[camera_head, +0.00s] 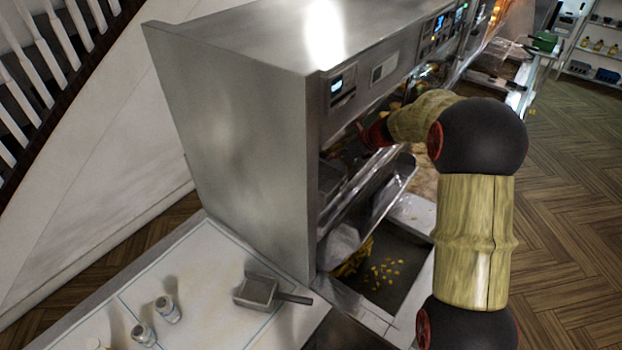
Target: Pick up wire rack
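I cannot make out a wire rack for certain in the head view. My arm bends over from the right and its far end reaches into the open front of the steel frying cabinet (235,140). My gripper (352,146) is a small, dark shape in the shade inside the opening, partly hidden by the cabinet. I cannot see its fingertips clearly, or whether they hold anything. Below it, a shiny tilted metal tray or shelf (392,188) sticks out of the opening.
A dark basin (385,272) with scattered yellow fries lies below the opening. On the white counter (205,275) at the front left are a small metal scoop (257,292) and two shakers (167,309). Wooden floor (570,220) is clear on the right.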

